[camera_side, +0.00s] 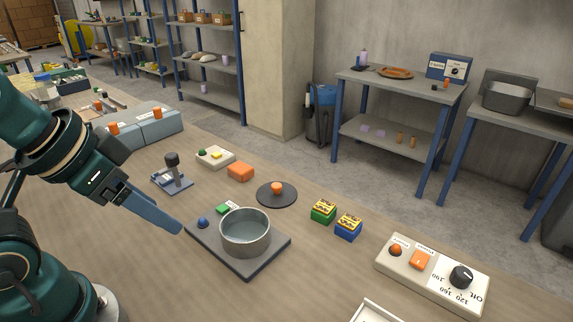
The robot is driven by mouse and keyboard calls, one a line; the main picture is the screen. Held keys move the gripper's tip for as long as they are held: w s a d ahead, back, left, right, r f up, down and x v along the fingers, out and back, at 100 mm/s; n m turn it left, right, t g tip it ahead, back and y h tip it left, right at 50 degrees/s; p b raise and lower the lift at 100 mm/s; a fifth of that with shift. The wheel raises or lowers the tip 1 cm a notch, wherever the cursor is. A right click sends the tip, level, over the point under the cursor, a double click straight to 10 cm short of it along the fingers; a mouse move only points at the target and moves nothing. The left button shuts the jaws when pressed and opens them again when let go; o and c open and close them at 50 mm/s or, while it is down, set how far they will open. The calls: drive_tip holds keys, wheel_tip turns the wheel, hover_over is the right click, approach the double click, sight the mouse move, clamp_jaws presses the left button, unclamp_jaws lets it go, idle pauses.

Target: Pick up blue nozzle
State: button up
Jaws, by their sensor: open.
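My gripper (178,228) is at the left of the side view, pointing down and right. Its blue-grey fingers overlap in this view, are open and show nothing between them. A small rounded blue piece (203,222) sits on the dark plate (249,269), just right of the fingertips. A blue block (348,230) with a yellow and black top stands right of the plate, beside a similar green block (323,213). I cannot tell for certain which blue thing is the nozzle. My gripper appears apart from both.
A round metal pan (245,237) stands on the plate. Behind are a dark disc (288,198) with an orange knob, an orange block (240,172) and a small stand (172,178). A control panel (412,284) lies at the right. The table's front middle is clear.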

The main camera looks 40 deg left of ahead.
drive_tip(key=w+r+n+t, duration=0.2)
drive_tip(key=w+r, duration=0.4)
drive_tip(key=w, duration=0.3)
hover_over(348, 222)
drive_tip(key=s+a, duration=0.2)
drive_tip(key=a, duration=0.2)
wheel_tip(348, 222, down, 8)
drive_tip(key=r, duration=0.1)
drive_tip(key=d+f, duration=0.1)
drive_tip(key=f, duration=0.2)
drive_tip(key=d+f+m, duration=0.1)
drive_tip(key=f, duration=0.2)
drive_tip(key=s+d+f+m+g, duration=0.1)
drive_tip(key=d+f, duration=0.1)
drive_tip(key=f, duration=0.2)
drive_tip(key=shift+x, duration=2.3)
